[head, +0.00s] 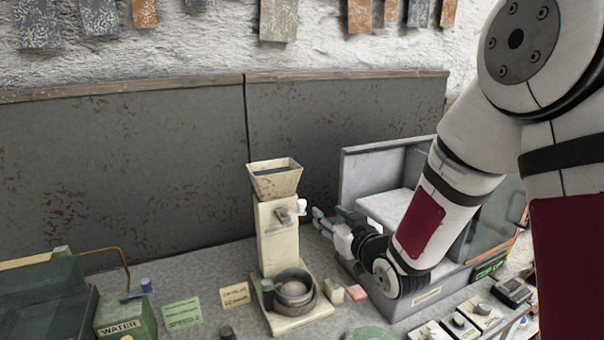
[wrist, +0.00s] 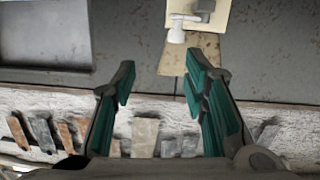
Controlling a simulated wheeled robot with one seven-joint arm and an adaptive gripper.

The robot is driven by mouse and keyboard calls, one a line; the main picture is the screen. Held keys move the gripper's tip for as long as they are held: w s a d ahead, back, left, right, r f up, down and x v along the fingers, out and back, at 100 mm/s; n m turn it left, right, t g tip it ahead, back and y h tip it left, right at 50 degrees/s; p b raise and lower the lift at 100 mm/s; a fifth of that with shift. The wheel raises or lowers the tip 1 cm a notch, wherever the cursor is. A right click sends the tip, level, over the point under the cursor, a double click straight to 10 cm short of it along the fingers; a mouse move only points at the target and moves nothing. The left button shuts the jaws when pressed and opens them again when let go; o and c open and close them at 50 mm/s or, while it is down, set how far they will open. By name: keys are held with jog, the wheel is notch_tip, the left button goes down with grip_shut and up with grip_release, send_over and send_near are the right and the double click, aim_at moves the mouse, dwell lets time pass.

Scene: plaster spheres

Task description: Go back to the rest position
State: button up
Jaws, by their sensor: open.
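My gripper (head: 322,222) is at the end of my arm, just right of the cream hopper machine (head: 278,235) in the head view. Its fingers point left, near the machine's white knob (head: 302,206). In the wrist view my gripper (wrist: 160,82) has its green-padded fingers spread wide with nothing between them. The white knob (wrist: 176,35) shows there beyond the fingertips, near the top edge, and looks apart from them. That view looks upside down. My wrist hides part of the bench behind it.
A grey bowl (head: 294,290) sits at the machine's foot. A grey open-fronted booth (head: 372,170) stands close behind my arm. A green water box (head: 125,318), label cards (head: 182,314) and a control box (head: 480,316) are on the bench.

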jog(key=s+d+r+m+g+h, duration=0.2)
jog(key=s+d+r+g+h, duration=0.25)
jog(key=s+d+r, duration=0.5)
jog(key=s+d+m+g+h, duration=0.1)
jog(key=s+g, duration=0.4)
jog(key=s, duration=1.9)
jog(key=shift+r+m, duration=0.2)
jog(key=shift+m, duration=0.7)
jog(key=shift+s, duration=0.1)
